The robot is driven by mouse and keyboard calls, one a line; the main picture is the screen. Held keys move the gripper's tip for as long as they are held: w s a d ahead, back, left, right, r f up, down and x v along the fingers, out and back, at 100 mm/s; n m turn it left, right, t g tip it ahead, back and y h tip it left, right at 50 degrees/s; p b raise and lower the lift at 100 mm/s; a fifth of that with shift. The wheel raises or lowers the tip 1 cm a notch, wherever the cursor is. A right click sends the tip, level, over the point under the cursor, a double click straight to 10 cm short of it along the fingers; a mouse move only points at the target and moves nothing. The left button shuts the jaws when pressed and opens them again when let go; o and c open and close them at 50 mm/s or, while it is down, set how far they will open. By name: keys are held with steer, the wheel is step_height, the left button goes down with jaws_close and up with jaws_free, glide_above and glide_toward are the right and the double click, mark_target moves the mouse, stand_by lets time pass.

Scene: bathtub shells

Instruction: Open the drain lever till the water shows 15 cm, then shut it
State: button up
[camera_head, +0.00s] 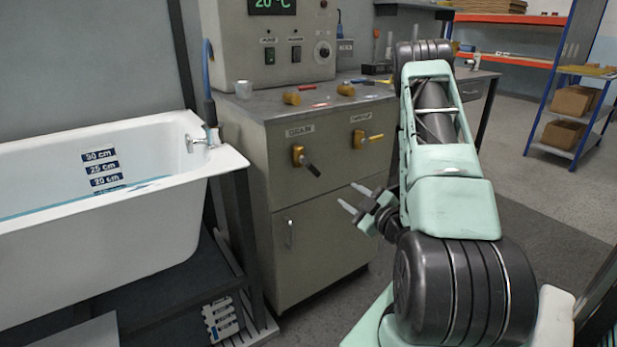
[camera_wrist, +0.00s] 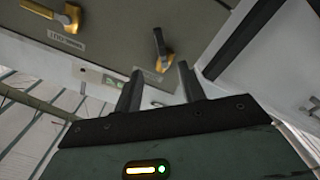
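The drain lever (camera_head: 306,162) has a brass base and dark handle and sits under a "DRAIN" label on the grey cabinet. Its handle slants down to the right. It also shows in the wrist view (camera_wrist: 160,45). My gripper (camera_head: 352,197) is open and empty, in front of the cabinet, below and right of the lever and apart from it. In the wrist view its two fingers (camera_wrist: 158,85) are spread. The white bathtub (camera_head: 110,232) at left holds water (camera_head: 60,206). Marks 30, 25 and 20 cm (camera_head: 105,181) show above the waterline, with another strip partly hidden at the water.
A second lever with a yellow handle (camera_head: 368,138) is right of the drain lever. A control box (camera_head: 275,50) showing 20 °C stands on the cabinet top. A cabinet door handle (camera_head: 289,233) is below. Blue shelving (camera_head: 560,147) stands at far right.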

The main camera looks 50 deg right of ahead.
mark_target(316, 172)
steer(key=b+x, duration=0.4)
steer(key=x, duration=1.3)
steer(key=shift+w+d+b, duration=0.15)
steer(key=shift+b, duration=0.25)
jaws_close()
